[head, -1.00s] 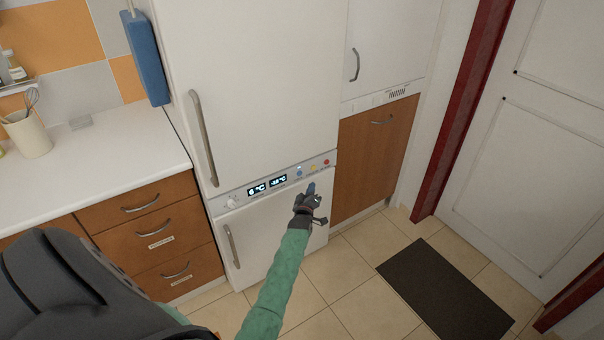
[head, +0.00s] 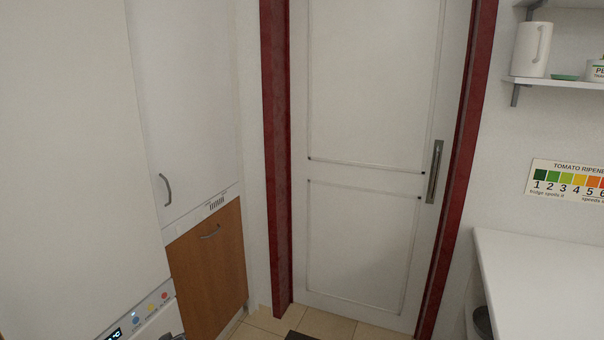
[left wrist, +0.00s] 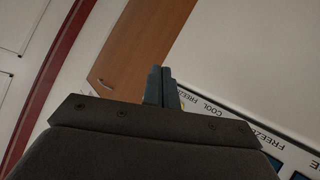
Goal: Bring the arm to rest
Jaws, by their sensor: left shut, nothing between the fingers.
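My left gripper (left wrist: 161,88) shows in the left wrist view with its two dark fingers together and nothing between them. It is in front of the fridge-freezer's control panel (left wrist: 236,122), whose printed labels read upside down there; I cannot tell the gap between them. In the head view the panel (head: 126,328) is at the bottom left, with a lit display and blue, yellow and red buttons. My left arm is almost wholly out of the head view. My right gripper is in neither view.
A brown cabinet door (head: 208,272) is right of the fridge (head: 70,150). A white door (head: 365,130) in a red frame (head: 277,150) is in the middle.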

